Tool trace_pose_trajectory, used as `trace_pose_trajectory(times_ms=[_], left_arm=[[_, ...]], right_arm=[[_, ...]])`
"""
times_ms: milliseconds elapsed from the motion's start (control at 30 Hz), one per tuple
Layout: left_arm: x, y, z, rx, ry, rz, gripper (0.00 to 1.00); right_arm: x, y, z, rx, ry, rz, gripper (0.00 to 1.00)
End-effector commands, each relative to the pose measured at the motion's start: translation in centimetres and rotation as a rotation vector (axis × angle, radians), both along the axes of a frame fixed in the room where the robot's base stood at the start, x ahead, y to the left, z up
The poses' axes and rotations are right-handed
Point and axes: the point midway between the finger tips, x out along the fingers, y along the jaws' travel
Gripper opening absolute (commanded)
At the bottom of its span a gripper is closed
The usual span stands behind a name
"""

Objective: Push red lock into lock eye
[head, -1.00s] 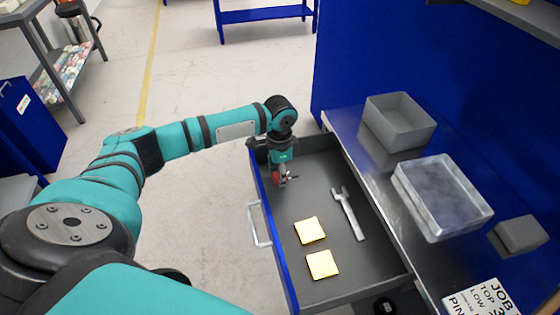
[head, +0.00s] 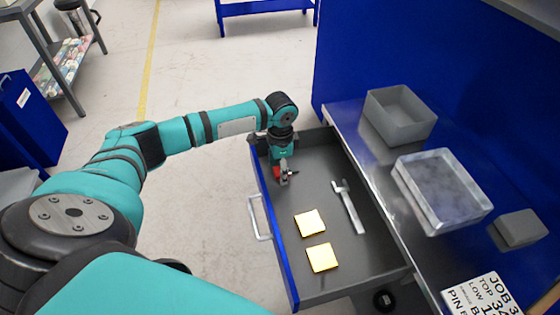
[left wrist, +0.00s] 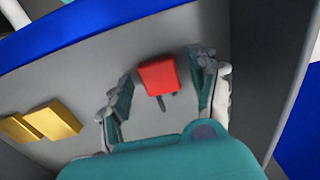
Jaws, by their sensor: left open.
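The red lock (left wrist: 157,77) lies in the open drawer. In the left wrist view it sits between the two fingers of my left gripper (left wrist: 163,90), with a gap on each side. My left gripper is open and does not hold it. In the head view my left gripper (head: 284,177) points down into the far left corner of the drawer, and a bit of the red lock (head: 277,171) shows beside its fingers. Dark prongs show below the lock's red body in the left wrist view. I cannot make out the lock eye. My right gripper is not in view.
The blue-fronted drawer (head: 330,285) also holds a wrench (head: 349,208) and two yellow pads (head: 309,223). Its front wall is close to my left gripper. On the bench to the right stand a grey bin (head: 400,130), a clear tray (head: 440,215) and a grey block (head: 520,228).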

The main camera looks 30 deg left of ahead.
Motion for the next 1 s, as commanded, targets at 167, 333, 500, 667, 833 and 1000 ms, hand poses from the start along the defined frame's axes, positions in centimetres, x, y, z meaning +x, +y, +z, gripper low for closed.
trace_pose_trajectory(times_ms=[167,333,500,667,833,1000], left_arm=[[0.1,0.1,-0.6,0.001,-0.003,0.000,0.61],[0.0,0.0,3.5,-0.001,-0.006,0.000,0.61],[-0.4,0.0,7.8,-0.001,-0.006,0.001,0.61],[-0.4,0.0,11.7,0.000,-0.004,0.000,0.61],[-0.4,-0.1,15.0,0.000,-0.004,0.000,0.61],[-0.5,0.0,16.9,-0.001,-0.001,0.000,0.61]], right_arm=[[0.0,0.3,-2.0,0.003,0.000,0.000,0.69],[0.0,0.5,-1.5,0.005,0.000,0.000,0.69],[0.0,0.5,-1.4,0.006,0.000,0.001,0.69],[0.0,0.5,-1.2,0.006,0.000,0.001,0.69],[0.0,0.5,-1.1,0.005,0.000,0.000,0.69],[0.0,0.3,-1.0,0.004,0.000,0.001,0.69]])
